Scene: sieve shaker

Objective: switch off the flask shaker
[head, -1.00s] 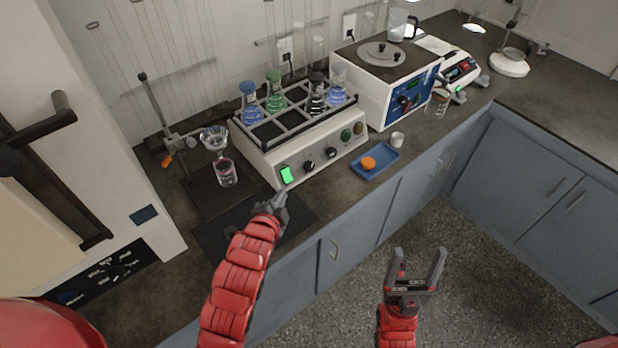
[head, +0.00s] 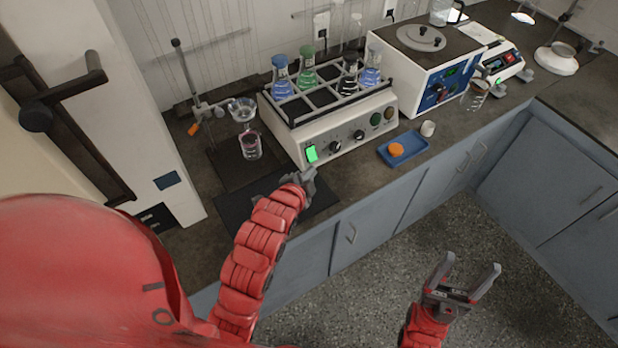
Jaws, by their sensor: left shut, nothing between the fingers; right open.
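The flask shaker (head: 322,133) stands on the counter against the back wall, with several flasks in its rack. Its front panel carries a lit green switch (head: 311,153) at the left end and several knobs to the right of it. My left gripper (head: 308,174) is shut and empty, just in front of and below the green switch in the picture; whether it touches the panel cannot be told. My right gripper (head: 472,272) is open and empty, over the floor in front of the cabinets.
A dark mat (head: 236,205) lies before the shaker. A blue tray (head: 415,142) with an orange item (head: 396,150) and a small white cup (head: 428,128) are to its right. A stand with a funnel (head: 241,109) over a beaker (head: 250,147) is left. A white-and-blue machine (head: 395,72) stands right.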

